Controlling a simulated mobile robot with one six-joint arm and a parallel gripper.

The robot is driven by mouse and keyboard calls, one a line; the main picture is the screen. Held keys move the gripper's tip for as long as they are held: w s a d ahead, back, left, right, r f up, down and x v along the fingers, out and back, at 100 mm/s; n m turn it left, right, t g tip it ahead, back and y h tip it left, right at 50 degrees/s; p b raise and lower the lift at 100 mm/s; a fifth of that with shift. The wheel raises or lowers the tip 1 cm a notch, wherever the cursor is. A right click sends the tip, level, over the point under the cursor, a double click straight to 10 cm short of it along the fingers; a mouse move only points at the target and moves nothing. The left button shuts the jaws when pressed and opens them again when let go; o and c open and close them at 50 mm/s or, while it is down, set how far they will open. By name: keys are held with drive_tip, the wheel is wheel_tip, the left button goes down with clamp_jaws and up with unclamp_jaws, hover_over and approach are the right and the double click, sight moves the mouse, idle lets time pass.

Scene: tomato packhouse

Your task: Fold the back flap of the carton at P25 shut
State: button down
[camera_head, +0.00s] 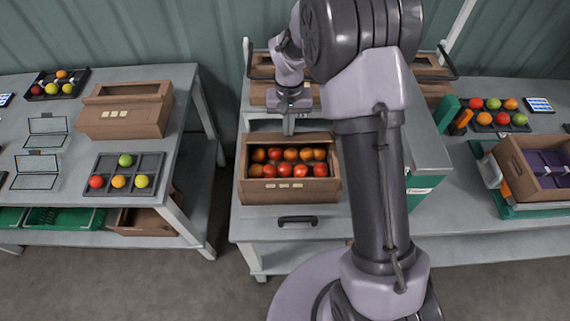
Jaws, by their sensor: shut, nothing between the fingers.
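An open brown carton (259,194) holding rows of red and orange tomatoes stands on the middle grey table. Its back flap (315,138) stands up along the far edge. No label reading P25 is legible. My gripper (288,129) points down at the middle of the back flap, its fingers shut and empty. The fingertips overlap the flap's upper edge in the picture; I cannot tell whether they touch it. My arm passes close to the right of the carton.
A closed brown carton (103,128) and a dark tray (92,189) with several tomatoes are on the left table. More brown cartons stand behind my gripper. A carton with purple inserts (516,162) is at right. A black handle (297,219) lies in front of the tomato carton.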

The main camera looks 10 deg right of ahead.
sight(289, 139)
drive_tip(key=shift+s+a+f+b, duration=0.2)
drive_tip(key=shift+s+f+b, duration=0.6)
drive_tip(key=shift+s+f, duration=0.1)
drive_tip(key=shift+s+f+b, duration=0.25)
drive_tip(key=shift+f+b, duration=0.25)
drive_tip(key=shift+f, duration=0.05)
drive_tip(key=shift+r, duration=0.15)
wheel_tip(289, 139, up, 8)
drive_tip(key=p, duration=0.6)
